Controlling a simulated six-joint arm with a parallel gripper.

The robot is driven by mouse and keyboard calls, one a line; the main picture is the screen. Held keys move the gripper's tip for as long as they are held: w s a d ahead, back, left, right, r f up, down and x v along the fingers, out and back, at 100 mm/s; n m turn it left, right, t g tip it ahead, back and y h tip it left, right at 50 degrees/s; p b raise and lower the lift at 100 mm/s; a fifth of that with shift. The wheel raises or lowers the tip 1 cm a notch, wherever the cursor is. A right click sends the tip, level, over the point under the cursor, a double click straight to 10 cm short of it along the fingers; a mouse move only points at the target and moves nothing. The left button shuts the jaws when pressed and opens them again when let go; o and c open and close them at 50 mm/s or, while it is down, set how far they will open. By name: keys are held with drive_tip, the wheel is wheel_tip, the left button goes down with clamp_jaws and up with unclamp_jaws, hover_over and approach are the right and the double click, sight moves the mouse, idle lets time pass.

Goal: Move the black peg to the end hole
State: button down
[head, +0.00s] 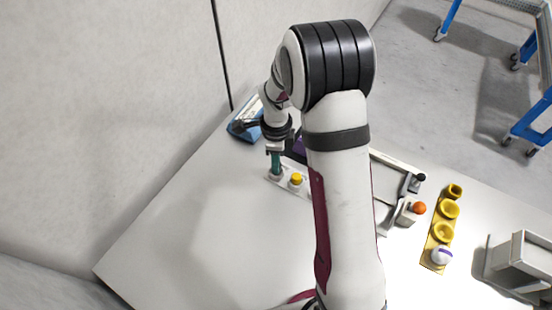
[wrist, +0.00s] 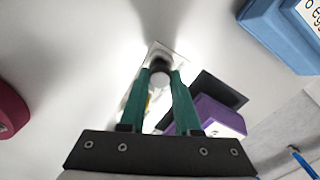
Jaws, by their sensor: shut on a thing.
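My gripper (head: 276,171) is at the left end of a white strip (head: 284,186) on the table, its green fingers pointing down. In the wrist view my gripper (wrist: 162,74) is shut on a black peg (wrist: 160,63), whose pale round end faces the camera. The peg is at the end of the strip (wrist: 155,48); whether it sits in a hole or just above one is hidden. A yellow peg (head: 296,179) stands in the strip just right of the gripper. My arm hides the strip's right part in the head view.
A blue box (head: 240,128) stands behind the gripper, with a purple box (wrist: 215,122) near the strip. At the right are a yellow cup tray (head: 429,262) with a white ball, an orange ball (head: 419,208) and a grey box (head: 522,262). The left table is clear.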

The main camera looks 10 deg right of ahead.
drive_tip(key=shift+f, duration=0.55)
idle(0.4)
drive_tip(key=c, duration=0.5)
unclamp_jaws()
drive_tip(key=shift+c, duration=0.2)
drive_tip(key=shift+r, duration=0.1)
wheel_tip(320, 180, up, 16)
drive_tip(key=shift+f, duration=0.2)
